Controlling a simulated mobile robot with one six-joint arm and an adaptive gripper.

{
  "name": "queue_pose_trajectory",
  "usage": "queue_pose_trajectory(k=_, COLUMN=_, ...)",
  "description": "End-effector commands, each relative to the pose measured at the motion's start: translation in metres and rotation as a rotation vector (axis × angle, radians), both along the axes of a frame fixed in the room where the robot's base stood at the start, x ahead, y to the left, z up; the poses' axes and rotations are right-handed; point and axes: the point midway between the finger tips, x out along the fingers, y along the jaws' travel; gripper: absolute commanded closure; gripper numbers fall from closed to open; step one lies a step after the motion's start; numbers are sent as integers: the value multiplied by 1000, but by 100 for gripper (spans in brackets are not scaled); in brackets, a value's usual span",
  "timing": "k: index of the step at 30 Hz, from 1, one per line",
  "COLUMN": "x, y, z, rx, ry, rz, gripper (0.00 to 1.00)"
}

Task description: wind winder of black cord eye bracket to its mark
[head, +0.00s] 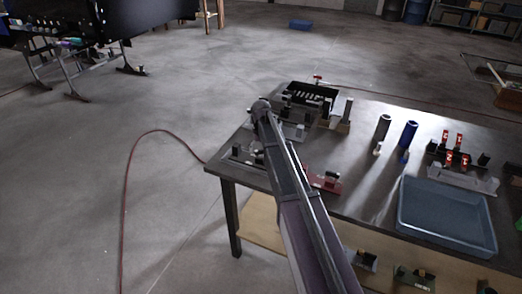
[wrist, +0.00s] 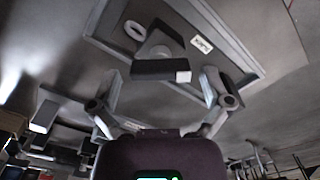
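In the wrist view my gripper (wrist: 162,104) is open, its two fingers spread wide with nothing between the tips. Beyond the fingers lies a grey plate (wrist: 225,50) with a small white label (wrist: 201,45). On it stand a pale ring (wrist: 134,30) and a dark block (wrist: 160,69) with a white patch at one end. The block lies across the gap, apart from both fingertips. I cannot tell which part is the winder, and I make out no mark. In the head view my arm hides the gripper; a small fixture (head: 245,157) shows left of the arm.
The dark table (head: 226,174) also holds a red plate (head: 329,186), a black crate (head: 309,95), a blue cylinder (head: 408,133), a dark cylinder (head: 383,127) and a blue tray (head: 440,243). A lower shelf (head: 258,235) holds more parts. A red hose (head: 126,190) crosses the open floor.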

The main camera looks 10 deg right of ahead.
Motion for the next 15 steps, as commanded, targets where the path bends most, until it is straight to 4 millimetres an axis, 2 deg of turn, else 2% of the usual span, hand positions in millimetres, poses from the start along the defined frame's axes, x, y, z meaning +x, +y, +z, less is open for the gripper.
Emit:
queue_pose_trajectory(k=1, x=0, y=0, z=0, rx=0, ry=0, rz=0, gripper=24)
queue_pose_trajectory(k=6, x=0, y=0, z=0, rx=0, ry=0, rz=0, gripper=71)
queue_pose_trajectory(k=15, x=0, y=0, z=0, rx=0, ry=0, rz=-15, gripper=71)
